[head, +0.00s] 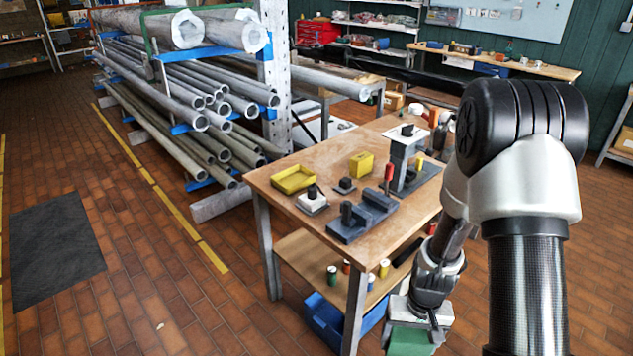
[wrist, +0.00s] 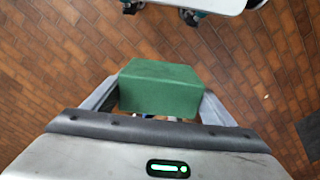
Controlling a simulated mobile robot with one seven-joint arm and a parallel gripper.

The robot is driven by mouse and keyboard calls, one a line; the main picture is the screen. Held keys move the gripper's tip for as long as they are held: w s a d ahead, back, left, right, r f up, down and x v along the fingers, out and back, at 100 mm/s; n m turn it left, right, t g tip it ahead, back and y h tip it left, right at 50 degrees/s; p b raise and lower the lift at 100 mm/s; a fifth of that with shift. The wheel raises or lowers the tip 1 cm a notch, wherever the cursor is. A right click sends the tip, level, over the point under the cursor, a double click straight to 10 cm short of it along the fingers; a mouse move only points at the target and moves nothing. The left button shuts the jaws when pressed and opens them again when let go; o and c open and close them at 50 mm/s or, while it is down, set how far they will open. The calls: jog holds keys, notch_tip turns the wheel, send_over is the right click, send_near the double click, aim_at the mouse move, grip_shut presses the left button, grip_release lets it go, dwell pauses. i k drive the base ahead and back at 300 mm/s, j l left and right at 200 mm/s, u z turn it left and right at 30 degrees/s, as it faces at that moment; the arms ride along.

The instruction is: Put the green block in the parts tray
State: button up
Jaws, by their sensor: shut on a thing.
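The green block (wrist: 160,88) is held between the two grey fingers of my gripper (wrist: 158,100) in the wrist view, with brick floor beneath it. In the head view my gripper (head: 418,318) hangs at the bottom, right of the workbench, and the block (head: 412,342) shows below it, partly cut off by the frame edge. A shallow yellow tray (head: 294,180), which looks like the parts tray, sits on the left corner of the bench top. Its inside looks empty. My gripper is well apart from it, lower and to the right.
The wooden workbench (head: 330,168) carries a grey fixture (head: 361,218), a yellow box (head: 361,164), a grey post (head: 403,160) and a red-handled tool (head: 388,178). Small jars and a blue bin (head: 335,318) are below. A pipe rack (head: 190,100) stands behind; open floor lies left.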

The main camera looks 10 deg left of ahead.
aim_at(294, 182)
jog(key=j+z, duration=0.15)
jog(key=z, duration=1.1)
jog(key=j, duration=4.6)
